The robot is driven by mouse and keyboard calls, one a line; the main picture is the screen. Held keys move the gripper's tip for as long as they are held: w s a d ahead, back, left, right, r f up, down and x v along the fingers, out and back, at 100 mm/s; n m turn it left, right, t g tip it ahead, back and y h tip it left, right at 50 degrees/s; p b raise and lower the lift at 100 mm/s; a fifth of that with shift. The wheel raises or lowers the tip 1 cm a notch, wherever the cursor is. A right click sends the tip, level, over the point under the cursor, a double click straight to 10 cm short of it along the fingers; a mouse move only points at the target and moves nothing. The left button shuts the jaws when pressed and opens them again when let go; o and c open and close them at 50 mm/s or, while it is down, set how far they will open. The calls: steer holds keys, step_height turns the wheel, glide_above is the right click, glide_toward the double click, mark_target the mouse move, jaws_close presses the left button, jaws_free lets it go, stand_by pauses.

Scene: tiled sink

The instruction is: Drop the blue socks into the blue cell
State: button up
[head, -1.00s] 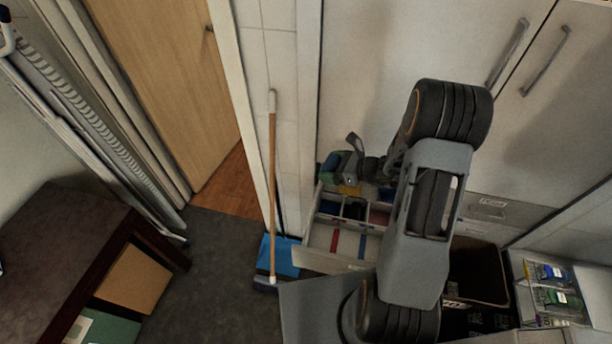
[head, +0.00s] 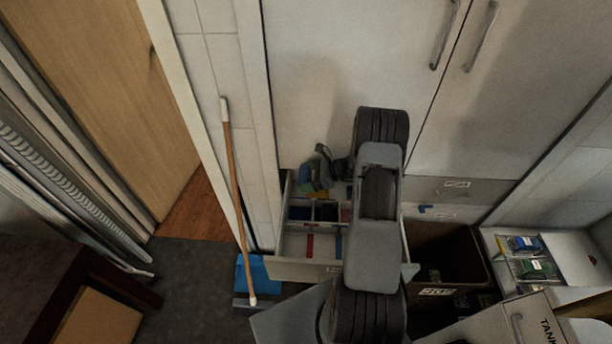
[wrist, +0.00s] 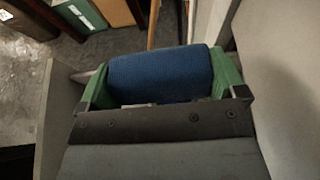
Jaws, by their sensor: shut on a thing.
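The rolled blue socks (wrist: 160,75) fill the space between the green fingers of my gripper (wrist: 162,88) in the wrist view. The gripper is shut on them. In the head view my gripper (head: 312,184) is small, over the back left of the open divided drawer (head: 290,262), with the socks (head: 304,173) partly showing. The blue cell (head: 299,213) looks like the dark blue compartment at the drawer's left, in front of the gripper. My arm covers the drawer's right part. The socks' height above the drawer is hard to tell.
A yellow patch (head: 338,191) shows at the drawer's back. Cabinet doors (head: 330,70) rise behind it. A broom handle (head: 233,180) leans at the left, by a blue dustpan (head: 256,270). A dark open box (head: 450,255) and a wire rack (head: 530,262) stand at right.

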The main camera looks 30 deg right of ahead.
steer(key=shift+f+b, duration=0.6)
steer(key=shift+f, duration=0.85)
steer(key=o, duration=0.6)
steer(key=b+v, duration=0.2)
steer(key=v, duration=1.1)
steer(key=shift+s+d+r+b, duration=0.1)
steer(key=shift+s+d+b, duration=0.2)
steer(key=shift+b, duration=0.1)
